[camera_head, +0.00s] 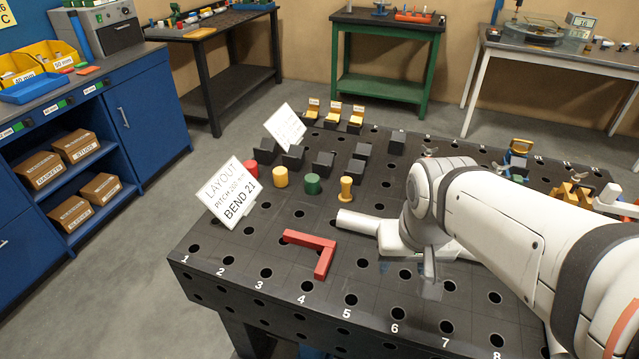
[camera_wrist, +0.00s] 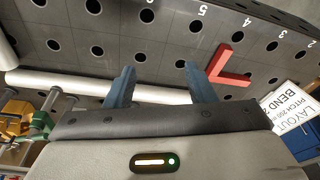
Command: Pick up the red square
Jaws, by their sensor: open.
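The red square (camera_head: 311,240) is a flat L-shaped piece lying on the dark perforated table near its front left, among the holes by the numbers 3 to 5. It also shows in the wrist view (camera_wrist: 219,64), just right of the right fingertip and apart from it. My gripper (camera_wrist: 160,72) is open, with two blue-grey fingers spread and nothing between them but table and part of a white tube. In the head view my arm reaches in from the right, and its end is to the right of the square, apart from it.
A white tube (camera_head: 358,222) lies just behind and right of the square; it crosses the wrist view (camera_wrist: 60,83). A tilted layout sign (camera_head: 228,192), coloured cylinders and black blocks stand behind. Clamps (camera_head: 518,152) are at the right.

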